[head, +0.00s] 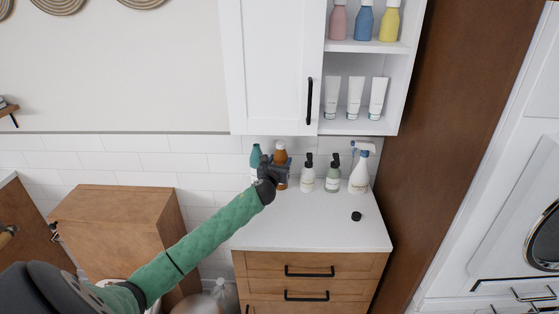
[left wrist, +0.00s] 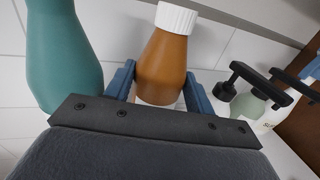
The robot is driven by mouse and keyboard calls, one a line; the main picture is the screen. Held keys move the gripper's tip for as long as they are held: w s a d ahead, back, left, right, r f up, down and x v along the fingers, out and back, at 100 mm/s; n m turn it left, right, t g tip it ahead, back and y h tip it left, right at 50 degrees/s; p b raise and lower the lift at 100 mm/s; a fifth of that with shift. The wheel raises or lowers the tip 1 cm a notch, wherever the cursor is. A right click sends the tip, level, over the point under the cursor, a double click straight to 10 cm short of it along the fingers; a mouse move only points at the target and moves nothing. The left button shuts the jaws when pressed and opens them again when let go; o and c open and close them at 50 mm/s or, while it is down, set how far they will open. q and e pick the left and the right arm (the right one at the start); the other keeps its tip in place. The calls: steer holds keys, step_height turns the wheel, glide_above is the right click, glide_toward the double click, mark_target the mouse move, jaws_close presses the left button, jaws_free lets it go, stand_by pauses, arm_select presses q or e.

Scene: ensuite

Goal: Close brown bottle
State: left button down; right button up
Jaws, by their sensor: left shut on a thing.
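The brown bottle (head: 280,148) stands at the back of the white counter, mostly hidden behind my left gripper in the head view. In the left wrist view the brown bottle (left wrist: 164,65) has a white ribbed top (left wrist: 176,18). My left gripper (head: 274,168) is shut on the bottle's body, with a blue finger on each side of it in the left wrist view (left wrist: 158,92). A small round black cap-like piece (head: 356,216) lies on the counter to the right. My right gripper is not in view.
A teal bottle (head: 256,158) stands close to the left of the brown one. Two pump bottles (head: 307,176) (head: 332,178) and a spray bottle (head: 359,175) stand to the right. A white wall cabinet (head: 273,60) hangs above. The front of the counter (head: 310,228) is clear.

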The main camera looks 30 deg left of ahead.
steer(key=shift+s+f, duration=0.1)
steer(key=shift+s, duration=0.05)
arm_select(q)
steer(key=shift+f, duration=0.15)
steer(key=c, duration=0.8)
jaws_free()
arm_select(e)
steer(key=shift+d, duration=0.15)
arm_select(q)
steer(key=shift+s, duration=0.1)
steer(key=shift+b+v, duration=2)
steer(key=shift+v, duration=3.9)
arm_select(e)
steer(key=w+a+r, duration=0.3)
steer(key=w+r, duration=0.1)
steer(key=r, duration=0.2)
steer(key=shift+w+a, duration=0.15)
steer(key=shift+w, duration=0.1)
